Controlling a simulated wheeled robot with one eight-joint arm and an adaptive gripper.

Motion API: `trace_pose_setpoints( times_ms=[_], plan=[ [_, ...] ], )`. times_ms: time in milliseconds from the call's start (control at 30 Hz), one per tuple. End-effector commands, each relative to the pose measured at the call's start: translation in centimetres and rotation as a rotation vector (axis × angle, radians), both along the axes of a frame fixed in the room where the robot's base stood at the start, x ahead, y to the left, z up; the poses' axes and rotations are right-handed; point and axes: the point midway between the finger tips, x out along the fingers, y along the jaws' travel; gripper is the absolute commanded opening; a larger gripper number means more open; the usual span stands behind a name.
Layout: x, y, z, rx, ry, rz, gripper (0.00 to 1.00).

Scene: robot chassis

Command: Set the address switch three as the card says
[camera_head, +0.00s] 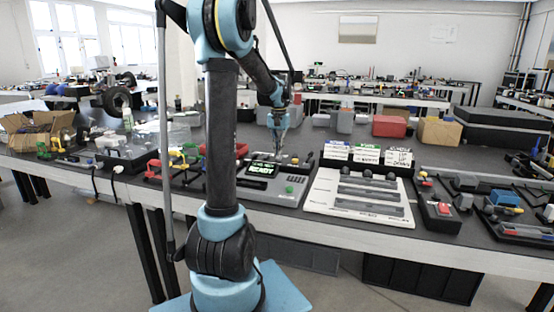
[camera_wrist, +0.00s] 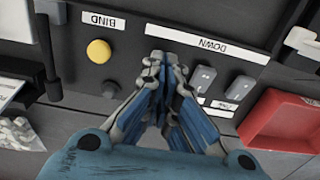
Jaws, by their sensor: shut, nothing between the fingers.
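My gripper (camera_wrist: 161,60) is shut and empty in the wrist view, its tips over a dark panel (camera_wrist: 130,70) just beside an upside-down DOWN label (camera_wrist: 205,44). Two grey switches (camera_wrist: 204,79) (camera_wrist: 240,90) show right of the fingers; the fingers may hide others. Small labels by them are too small to read, so I cannot tell which is switch three. In the head view my gripper (camera_head: 279,148) is above the grey device with a lit READY display (camera_head: 262,170). Several cards (camera_head: 367,155) stand in a rack to its right; their text is mostly unreadable.
A yellow button (camera_wrist: 99,51) under a BIND label (camera_wrist: 103,20) and a small dark knob sit left of the fingers. A red part (camera_wrist: 280,120) lies at right. In the head view, a white tray (camera_head: 330,205) stands right of the device, and red and black fixtures (camera_head: 438,209) crowd the bench.

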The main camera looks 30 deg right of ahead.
Motion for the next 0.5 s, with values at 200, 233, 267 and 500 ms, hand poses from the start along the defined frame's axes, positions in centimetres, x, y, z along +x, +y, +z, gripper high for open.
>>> trace_pose_setpoints(
  times_ms=[200,233,267,500],
  plan=[
    [0.0,0.0,1.5,0.000,0.000,0.000,0.00],
    [0.0,0.0,1.6,0.000,0.000,0.000,0.00],
    [0.0,0.0,1.8,0.000,0.000,0.000,0.00],
    [0.0,0.0,3.4,0.000,0.000,0.000,0.00]
  ],
)
